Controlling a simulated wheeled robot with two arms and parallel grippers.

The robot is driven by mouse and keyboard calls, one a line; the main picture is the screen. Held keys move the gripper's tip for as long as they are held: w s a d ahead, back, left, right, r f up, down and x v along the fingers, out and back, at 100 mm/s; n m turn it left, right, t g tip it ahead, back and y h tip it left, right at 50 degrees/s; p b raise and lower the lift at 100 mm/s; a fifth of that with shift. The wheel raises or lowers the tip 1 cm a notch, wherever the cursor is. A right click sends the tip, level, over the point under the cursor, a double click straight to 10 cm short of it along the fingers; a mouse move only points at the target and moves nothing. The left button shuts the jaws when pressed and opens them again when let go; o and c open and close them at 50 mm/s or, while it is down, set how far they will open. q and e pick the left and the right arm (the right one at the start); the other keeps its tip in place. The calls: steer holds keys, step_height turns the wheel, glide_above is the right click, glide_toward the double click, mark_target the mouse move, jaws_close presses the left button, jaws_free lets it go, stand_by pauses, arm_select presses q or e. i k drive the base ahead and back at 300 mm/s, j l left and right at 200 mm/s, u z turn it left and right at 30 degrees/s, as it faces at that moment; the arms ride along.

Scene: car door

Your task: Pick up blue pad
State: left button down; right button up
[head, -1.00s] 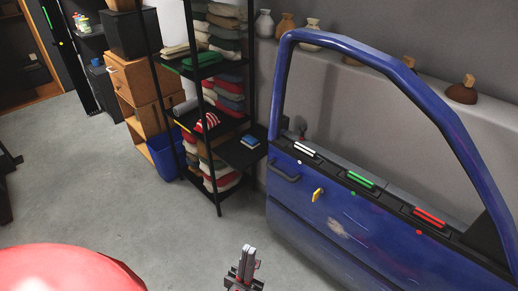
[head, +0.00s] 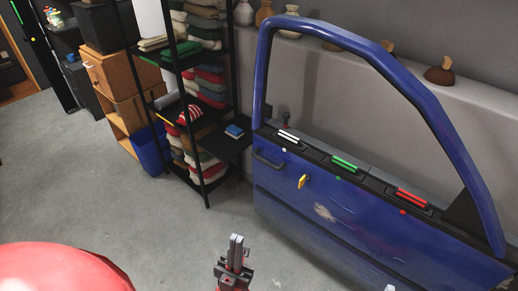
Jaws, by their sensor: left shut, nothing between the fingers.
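A small blue pad (head: 234,131) lies flat on a dark side shelf (head: 228,147) that sticks out from the black rack, left of the car door. My left gripper (head: 236,240) is at the bottom middle of the head view, pointing up, with its fingers together and nothing between them. It is well apart from the pad, nearer to me and over the floor. My right gripper does not show clearly; only a small light shape is at the bottom edge on the right.
The blue car door (head: 330,220) stands on the right, with white, green and red bars along its sill. The black rack (head: 181,90) holds folded cloths. A blue bin (head: 151,152) stands left of it. Open grey floor (head: 100,205) lies in front.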

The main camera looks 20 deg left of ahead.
mark_target(232, 131)
steer(key=i+j, duration=0.25)
steer(key=j, duration=0.15)
steer(key=i+j, duration=0.25)
steer(key=j, duration=0.15)
steer(key=i+j, duration=0.25)
steer(key=j, duration=0.15)
steer(key=i+j, duration=0.5)
steer(key=i, duration=0.2)
